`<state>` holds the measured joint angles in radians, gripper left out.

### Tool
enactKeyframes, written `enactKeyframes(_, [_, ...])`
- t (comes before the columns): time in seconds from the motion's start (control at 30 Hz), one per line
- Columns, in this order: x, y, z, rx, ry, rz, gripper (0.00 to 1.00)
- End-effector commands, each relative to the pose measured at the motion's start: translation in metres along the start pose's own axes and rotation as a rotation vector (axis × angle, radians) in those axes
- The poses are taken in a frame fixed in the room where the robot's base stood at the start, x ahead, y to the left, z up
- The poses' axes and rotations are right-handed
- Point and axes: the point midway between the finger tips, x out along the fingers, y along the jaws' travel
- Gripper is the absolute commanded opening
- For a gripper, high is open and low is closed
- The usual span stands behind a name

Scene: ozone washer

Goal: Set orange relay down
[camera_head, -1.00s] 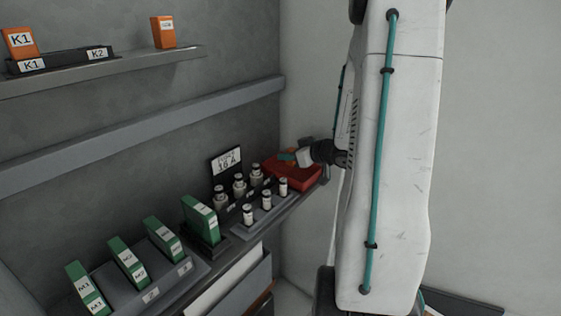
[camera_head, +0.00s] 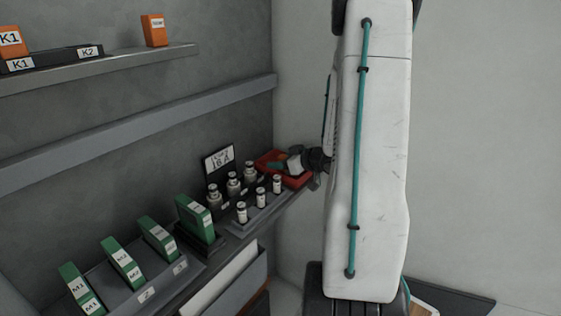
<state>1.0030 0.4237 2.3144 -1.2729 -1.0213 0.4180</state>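One orange relay (camera_head: 153,30) stands upright on the upper shelf, its label too small to read. Another orange relay marked K1 (camera_head: 11,42) stands at the left in the dark K1/K2 holder (camera_head: 55,59); the K2 side looks empty. My gripper (camera_head: 283,164) is at the far right end of the lower shelf, over a red tray (camera_head: 298,181). It is small and partly hidden by my arm. A small orange patch and a teal piece show beside it in the tray area. I cannot tell whether the fingers hold anything.
The lower shelf carries several green modules (camera_head: 195,216), several small cylindrical fuses (camera_head: 242,212) in holders and a 16 A sign (camera_head: 218,160). A grey rail (camera_head: 140,133) runs along the wall between the shelves. The upper shelf (camera_head: 115,65) is bare between the holder and the unlabelled-looking relay.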

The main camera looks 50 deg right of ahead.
Motion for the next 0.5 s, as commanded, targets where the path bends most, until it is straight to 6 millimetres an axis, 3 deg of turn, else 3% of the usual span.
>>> enactKeyframes(0.23, [-0.010, 0.001, -0.003, -0.001, 0.000, 0.002, 0.47])
enactKeyframes(0.5, [-0.066, 0.001, -0.004, -0.001, 0.001, 0.005, 0.47])
